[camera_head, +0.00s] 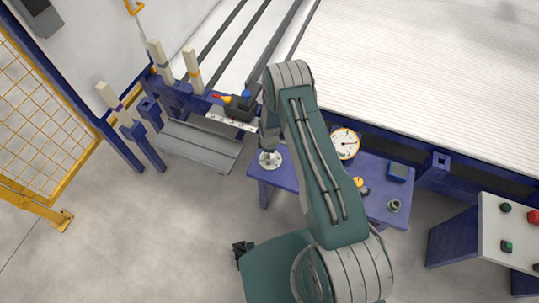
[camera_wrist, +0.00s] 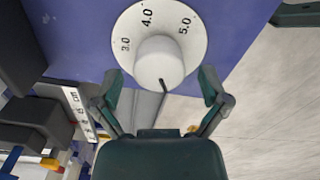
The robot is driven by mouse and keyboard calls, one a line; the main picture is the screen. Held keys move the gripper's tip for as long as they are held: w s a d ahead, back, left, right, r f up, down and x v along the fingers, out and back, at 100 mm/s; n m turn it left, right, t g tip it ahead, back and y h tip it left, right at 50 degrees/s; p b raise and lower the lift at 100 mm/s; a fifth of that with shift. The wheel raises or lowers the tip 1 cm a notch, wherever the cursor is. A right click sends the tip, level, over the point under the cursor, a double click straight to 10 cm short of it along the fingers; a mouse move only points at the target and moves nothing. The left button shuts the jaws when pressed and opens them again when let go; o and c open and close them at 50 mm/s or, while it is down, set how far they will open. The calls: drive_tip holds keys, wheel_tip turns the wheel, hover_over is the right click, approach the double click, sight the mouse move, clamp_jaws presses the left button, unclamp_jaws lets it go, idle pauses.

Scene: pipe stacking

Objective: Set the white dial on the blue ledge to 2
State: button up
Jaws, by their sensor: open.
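The white dial (camera_head: 269,160) lies at the left end of the blue ledge (camera_head: 285,178) in the head view. In the wrist view the dial (camera_wrist: 191,47) shows 3.0, 4.0 and 5.0 along its upper part. Its round white knob (camera_wrist: 158,60) has a black pointer mark at its lower edge, facing away from those numbers. The number at the mark is hidden. My gripper (camera_wrist: 160,82) is open, with a finger at either side of the knob's lower part and a gap to it. In the head view my arm hides part of the gripper.
A round gauge (camera_head: 344,143), a small yellow knob (camera_head: 358,183) and a blue box (camera_head: 397,172) are farther right on the ledge. A black holder with coloured tools (camera_head: 238,104) stands at upper left. A grey step (camera_head: 200,147) lies left of the ledge. The front floor is clear.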

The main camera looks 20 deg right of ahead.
drive_tip(key=shift+d+f, duration=0.15)
drive_tip(key=shift+f, duration=0.2)
drive_tip(key=c, duration=1.1)
drive_tip(key=shift+c, duration=0.2)
drive_tip(key=shift+m, duration=0.3)
drive_tip(key=m, duration=1.1)
